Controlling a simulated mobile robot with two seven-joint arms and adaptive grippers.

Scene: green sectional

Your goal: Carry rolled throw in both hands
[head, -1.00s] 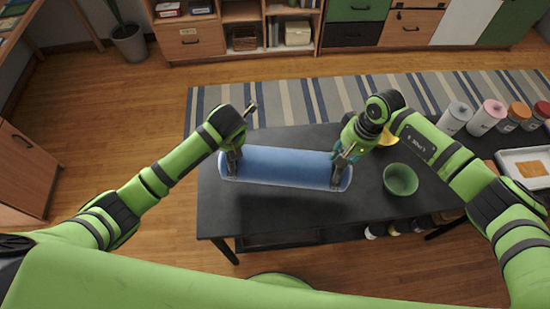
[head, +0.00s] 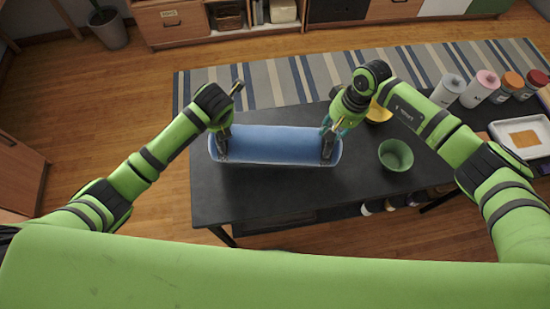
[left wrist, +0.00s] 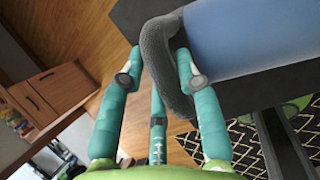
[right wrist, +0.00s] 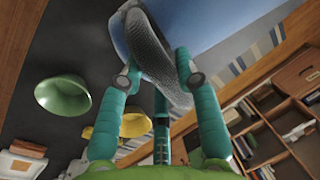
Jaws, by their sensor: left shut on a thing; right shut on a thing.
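The rolled throw (head: 274,145) is a long blue roll with a grey band near each end. It lies level across the picture, over the black table (head: 290,194), and appears raised above it. My left gripper (head: 222,146) is shut on its left end; the left wrist view shows the fingers around the grey band (left wrist: 160,55). My right gripper (head: 328,146) is shut on its right end, with the fingers around the other grey band (right wrist: 155,55) in the right wrist view. The throw's underside is hidden in the head view.
A green bowl (head: 396,155) stands on the table just right of the throw, and a yellow bowl (head: 378,113) is behind my right gripper. Several bottles (head: 480,89) and a white tray (head: 522,137) are at the far right. A striped rug (head: 290,82) lies beyond the table.

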